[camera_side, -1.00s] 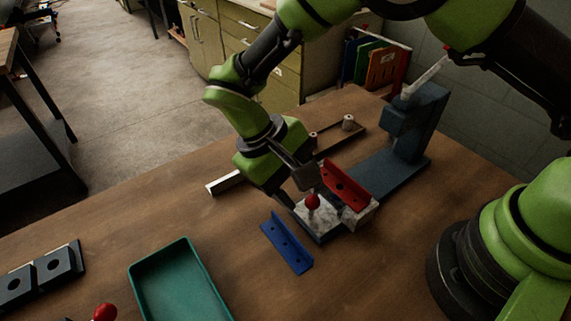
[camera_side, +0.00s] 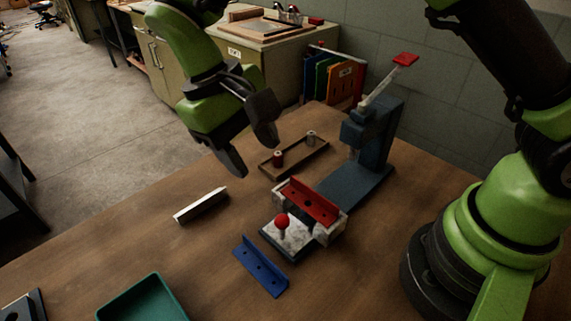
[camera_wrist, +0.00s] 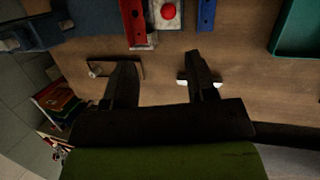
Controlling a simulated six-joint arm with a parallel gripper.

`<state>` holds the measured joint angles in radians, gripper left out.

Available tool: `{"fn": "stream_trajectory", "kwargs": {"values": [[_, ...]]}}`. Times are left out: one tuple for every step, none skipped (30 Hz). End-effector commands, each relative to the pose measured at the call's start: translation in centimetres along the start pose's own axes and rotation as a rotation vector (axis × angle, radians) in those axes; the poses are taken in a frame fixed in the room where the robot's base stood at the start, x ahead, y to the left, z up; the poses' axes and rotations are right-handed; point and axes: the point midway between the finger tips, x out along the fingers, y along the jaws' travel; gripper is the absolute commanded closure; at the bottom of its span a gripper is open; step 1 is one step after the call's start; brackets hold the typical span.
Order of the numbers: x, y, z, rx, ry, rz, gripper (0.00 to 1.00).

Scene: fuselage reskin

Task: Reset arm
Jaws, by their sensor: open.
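My green arm ends in a dark gripper (camera_side: 256,160), raised above the table at the upper left of the side view. Its two fingers are apart with nothing between them. In the wrist view the open gripper (camera_wrist: 160,63) points toward the table. The red angle bracket (camera_side: 313,200) sits in the pale block fixture (camera_side: 329,233), which has a red-knobbed lever (camera_side: 282,221). The blue angle bracket (camera_side: 262,265) lies on the table in front of the fixture. Both brackets also show at the top of the wrist view.
A blue press (camera_side: 374,140) with a red-tipped handle stands behind the fixture. A brown tray (camera_side: 293,158) holds small cylinders. A white bar (camera_side: 200,205) lies at the left, and a green bin (camera_side: 145,300) is at the front. Table between bar and bin is clear.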

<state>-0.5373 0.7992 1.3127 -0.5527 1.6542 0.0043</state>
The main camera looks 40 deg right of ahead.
Motion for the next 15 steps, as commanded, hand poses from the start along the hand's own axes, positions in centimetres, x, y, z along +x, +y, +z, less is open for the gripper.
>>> {"fn": "stream_trajectory", "kwargs": {"values": [[-1.8,1.5,0.7,0.020,0.040,-0.047,0.48],[-2.6,2.3,1.1,0.031,0.062,-0.076,0.48],[-3.6,3.4,1.8,0.044,0.094,-0.111,0.48],[-4.3,4.2,2.4,0.055,0.118,-0.137,0.48],[-5.0,5.0,2.9,0.068,0.144,-0.163,0.48],[-5.8,6.0,3.8,0.083,0.179,-0.196,0.48],[-6.3,6.8,4.4,0.096,0.206,-0.220,0.48],[-6.8,7.5,5.1,0.109,0.234,-0.243,0.48],[-7.3,8.4,6.0,0.127,0.272,-0.273,0.48],[-7.6,9.0,6.8,0.141,0.300,-0.295,0.48],[-7.9,9.7,7.5,0.156,0.330,-0.315,0.48],[-8.2,10.4,8.6,0.176,0.370,-0.342,0.48],[-8.4,10.9,9.3,0.191,0.402,-0.362,0.48],[-8.5,11.5,10.1,0.208,0.434,-0.379,0.48],[-8.5,12.1,11.1,0.230,0.476,-0.403,0.48]]}}
